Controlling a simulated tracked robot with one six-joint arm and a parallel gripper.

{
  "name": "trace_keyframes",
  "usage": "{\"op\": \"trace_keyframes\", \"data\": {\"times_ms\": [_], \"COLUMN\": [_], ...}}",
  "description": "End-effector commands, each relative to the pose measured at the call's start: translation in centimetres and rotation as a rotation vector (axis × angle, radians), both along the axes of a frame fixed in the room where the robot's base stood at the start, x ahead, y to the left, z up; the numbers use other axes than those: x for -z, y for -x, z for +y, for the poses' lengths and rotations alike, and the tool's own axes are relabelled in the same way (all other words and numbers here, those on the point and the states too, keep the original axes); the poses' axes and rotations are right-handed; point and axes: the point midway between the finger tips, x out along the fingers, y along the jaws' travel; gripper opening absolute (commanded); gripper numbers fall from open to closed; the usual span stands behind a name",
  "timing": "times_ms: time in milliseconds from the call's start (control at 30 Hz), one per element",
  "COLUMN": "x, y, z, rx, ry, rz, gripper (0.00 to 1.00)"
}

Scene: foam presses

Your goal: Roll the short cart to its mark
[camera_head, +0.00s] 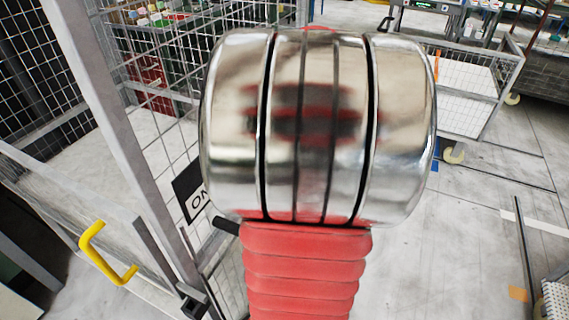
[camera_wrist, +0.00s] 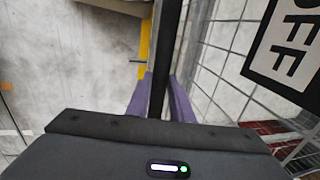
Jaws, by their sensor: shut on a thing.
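My gripper (camera_wrist: 161,92), with two purple fingers, is shut on a dark upright bar (camera_wrist: 167,38) in the wrist view. I cannot tell whether this bar belongs to a cart. In the head view my arm covers the middle and hides the gripper. A wire-mesh cart (camera_head: 465,92) with pale casters stands at the upper right, apart from my arm; I cannot tell if it is the short cart. An orange floor patch (camera_head: 517,293) and a white floor stripe (camera_head: 533,224) lie at the right; I cannot tell which is the mark.
A mesh fence (camera_head: 150,100) with a grey post (camera_head: 98,85) stands at the left, close to my arm. A yellow handle (camera_head: 103,255) is at the lower left. A sign (camera_wrist: 290,52) hangs on mesh beside my gripper. Open floor (camera_head: 450,240) lies at the right.

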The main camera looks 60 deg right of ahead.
Motion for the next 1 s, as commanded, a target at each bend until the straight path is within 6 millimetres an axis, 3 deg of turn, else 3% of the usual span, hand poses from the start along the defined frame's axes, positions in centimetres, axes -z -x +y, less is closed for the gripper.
{"op": "trace_keyframes", "data": {"times_ms": [533, 567, 600, 800, 1000], "x": [-0.06, -0.06, -0.06, -0.04, -0.03], "y": [0.2, 0.2, 0.21, 0.2, 0.2], "z": [-0.18, -0.18, -0.18, -0.16, -0.16], "rx": [0.002, 0.002, 0.002, 0.002, 0.003], "ry": [0.001, 0.001, 0.001, 0.0, 0.0], "rz": [-0.001, -0.001, -0.001, -0.001, -0.001], "gripper": [0.0, 0.21, 0.24, 0.38, 0.38]}}
